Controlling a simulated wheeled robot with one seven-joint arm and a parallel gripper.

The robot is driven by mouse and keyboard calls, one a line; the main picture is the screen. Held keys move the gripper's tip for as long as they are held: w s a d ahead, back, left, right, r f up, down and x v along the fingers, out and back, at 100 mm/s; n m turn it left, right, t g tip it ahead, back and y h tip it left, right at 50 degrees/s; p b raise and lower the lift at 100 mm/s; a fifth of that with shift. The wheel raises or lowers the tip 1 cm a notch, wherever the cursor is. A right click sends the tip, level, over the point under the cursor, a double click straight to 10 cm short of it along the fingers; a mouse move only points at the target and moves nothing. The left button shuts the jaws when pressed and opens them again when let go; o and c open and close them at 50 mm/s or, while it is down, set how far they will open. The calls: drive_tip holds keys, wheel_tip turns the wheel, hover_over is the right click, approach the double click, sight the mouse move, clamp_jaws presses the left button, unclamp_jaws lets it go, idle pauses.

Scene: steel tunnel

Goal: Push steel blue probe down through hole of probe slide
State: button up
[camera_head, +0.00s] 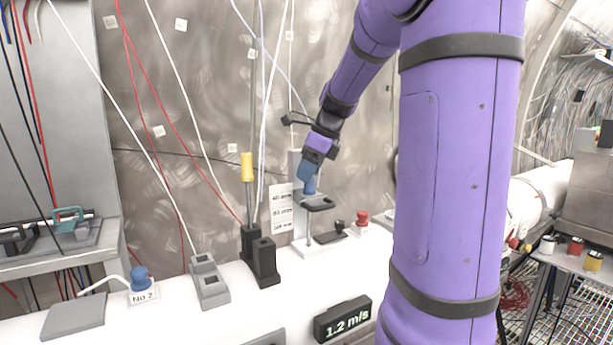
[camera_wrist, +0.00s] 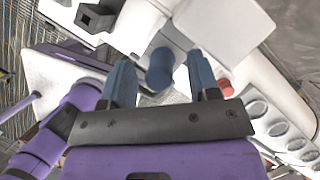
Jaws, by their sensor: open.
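The steel blue probe (camera_head: 311,186) stands at the dark grey probe slide (camera_head: 320,203), with its blue top above the slide. A thin pale rod shows below the slide; I cannot tell whether it is part of the probe or of the stand. My gripper (camera_head: 308,178) is over the probe from above, its blue fingers close to it. In the wrist view the probe's blue round top (camera_wrist: 160,68) lies between the two spread fingers, with a gap on each side. The slide's hole is hidden.
A grey two-part block (camera_head: 209,282), a blue plug (camera_head: 141,279), a red knob (camera_head: 362,217) and a "1.2 m/s" display (camera_head: 342,320) are on the white surface. Cables hang behind.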

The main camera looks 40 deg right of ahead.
drive_tip(key=v, duration=0.9)
drive_tip(key=shift+a, duration=0.2)
drive_tip(key=s+a+f+n+h, duration=0.1)
drive_tip(key=s+a+n, duration=0.2)
drive_tip(key=a+n, duration=0.45)
drive_tip(key=s+a+f+n, duration=0.2)
drive_tip(key=s+a+n, duration=0.1)
drive_tip(key=a+n, duration=0.45)
drive_tip(key=s+a+f+n+t+h, duration=0.1)
drive_tip(key=s+a+f+n, duration=0.6)
drive_tip(key=n, duration=0.8)
drive_tip(key=s+a, duration=0.2)
drive_tip(key=s, duration=0.1)
drive_tip(key=shift+a, duration=0.25)
drive_tip(key=shift+f, duration=0.1)
